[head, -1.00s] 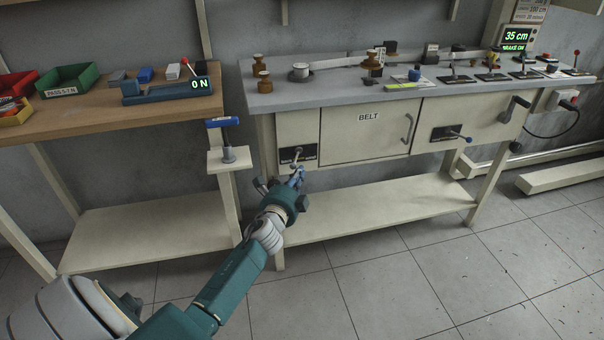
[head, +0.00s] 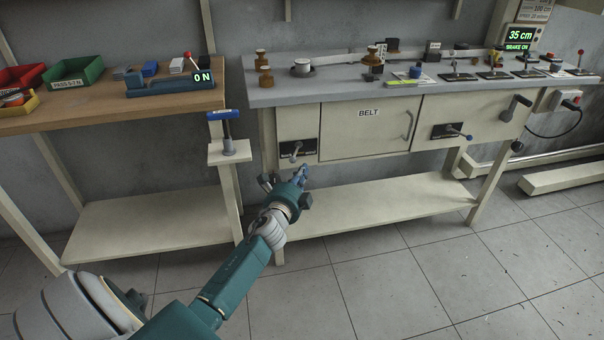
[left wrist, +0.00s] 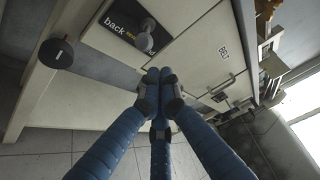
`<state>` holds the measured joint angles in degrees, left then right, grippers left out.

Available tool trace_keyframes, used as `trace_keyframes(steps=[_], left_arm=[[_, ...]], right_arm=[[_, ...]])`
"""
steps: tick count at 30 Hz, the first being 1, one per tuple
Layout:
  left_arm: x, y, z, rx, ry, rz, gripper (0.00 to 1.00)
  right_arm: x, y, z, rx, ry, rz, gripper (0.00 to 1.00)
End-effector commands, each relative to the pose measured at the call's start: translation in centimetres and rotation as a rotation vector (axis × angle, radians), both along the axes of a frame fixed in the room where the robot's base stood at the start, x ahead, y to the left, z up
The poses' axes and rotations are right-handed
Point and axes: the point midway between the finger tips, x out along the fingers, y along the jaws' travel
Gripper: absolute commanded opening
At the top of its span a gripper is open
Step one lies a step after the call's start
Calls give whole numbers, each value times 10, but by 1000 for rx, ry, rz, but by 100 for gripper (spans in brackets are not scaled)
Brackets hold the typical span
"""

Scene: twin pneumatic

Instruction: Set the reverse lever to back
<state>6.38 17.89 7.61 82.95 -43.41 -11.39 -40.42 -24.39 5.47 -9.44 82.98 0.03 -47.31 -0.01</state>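The reverse lever (head: 296,150) is a small grey lever on a black plate at the left of the bench front. In the left wrist view the lever (left wrist: 147,32) stands out from the plate, whose word "back" is readable at its left end; the rest of the lettering is partly covered by the lever. My left gripper (head: 303,170) is just below the plate. Its blue fingers (left wrist: 160,76) are closed together at the tips, with nothing seen between them, and appear apart from the lever. My right gripper is out of view.
A belt cupboard door (head: 365,131) with a handle is right of the lever. A blue-handled clamp (head: 227,130) stands close on the left. A lower shelf (head: 380,202) lies below.

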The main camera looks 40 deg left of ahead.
Motion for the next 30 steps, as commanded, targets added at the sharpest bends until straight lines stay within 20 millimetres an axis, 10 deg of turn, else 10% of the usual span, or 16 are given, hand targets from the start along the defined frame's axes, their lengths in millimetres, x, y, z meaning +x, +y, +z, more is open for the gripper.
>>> trace_keyframes(steps=[15,30], left_arm=[[-86,7,3,-2,-1,-10,0],[-96,8,4,-3,-2,-11,0]], right_arm=[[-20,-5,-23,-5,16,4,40],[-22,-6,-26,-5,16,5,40]])
